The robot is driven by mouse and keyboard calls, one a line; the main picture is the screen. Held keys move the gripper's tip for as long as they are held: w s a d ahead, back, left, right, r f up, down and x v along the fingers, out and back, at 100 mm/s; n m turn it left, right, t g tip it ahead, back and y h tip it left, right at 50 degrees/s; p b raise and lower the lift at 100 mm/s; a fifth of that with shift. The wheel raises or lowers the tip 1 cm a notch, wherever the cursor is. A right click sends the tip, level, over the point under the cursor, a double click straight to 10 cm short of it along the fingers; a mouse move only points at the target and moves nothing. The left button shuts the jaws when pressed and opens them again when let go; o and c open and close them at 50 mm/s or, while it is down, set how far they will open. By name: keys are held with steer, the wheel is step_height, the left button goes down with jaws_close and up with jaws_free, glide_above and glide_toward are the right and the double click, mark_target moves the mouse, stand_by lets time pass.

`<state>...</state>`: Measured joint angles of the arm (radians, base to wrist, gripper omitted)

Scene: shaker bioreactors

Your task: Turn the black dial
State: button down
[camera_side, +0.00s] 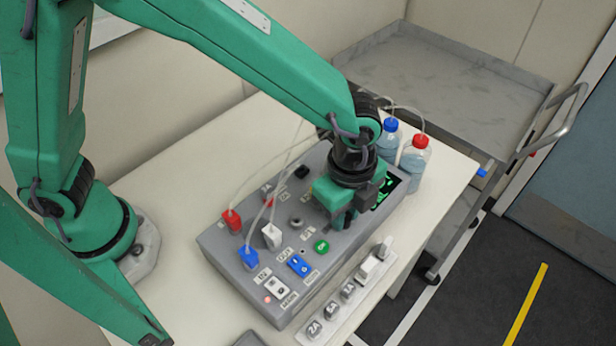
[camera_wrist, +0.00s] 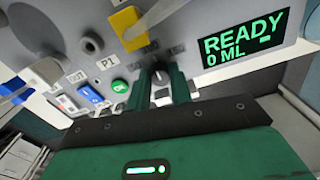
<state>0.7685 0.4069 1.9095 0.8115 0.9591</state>
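The black dial (camera_wrist: 161,77) is on the grey control box's face, left of the display in the wrist view. It has a light pointer mark. My gripper (camera_wrist: 160,84) is at the panel with one green finger on each side of the dial. The fingers are apart, and I cannot tell whether they touch it. In the side view my gripper (camera_side: 343,218) points down at the box (camera_side: 232,258) and hides the dial. The display (camera_wrist: 245,40) reads "READY" and "0 ML" in green.
A green OK button (camera_side: 321,246) and a blue switch (camera_side: 299,265) are close to my gripper. Red (camera_side: 232,220), white (camera_side: 271,236) and blue (camera_side: 249,256) plugs with tubes stand on the box. Red-capped (camera_side: 413,160) and blue-capped (camera_side: 388,142) bottles stand behind it.

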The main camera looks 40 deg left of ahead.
steer(key=shift+n, duration=0.4)
steer(key=n, duration=1.1)
steer(key=shift+s+d+r, duration=0.1)
stand_by(0.5)
steer(key=c, duration=1.3)
jaws_free()
steer(key=shift+o, duration=0.2)
steer(key=shift+r, duration=0.1)
steer(key=shift+r, duration=3.8)
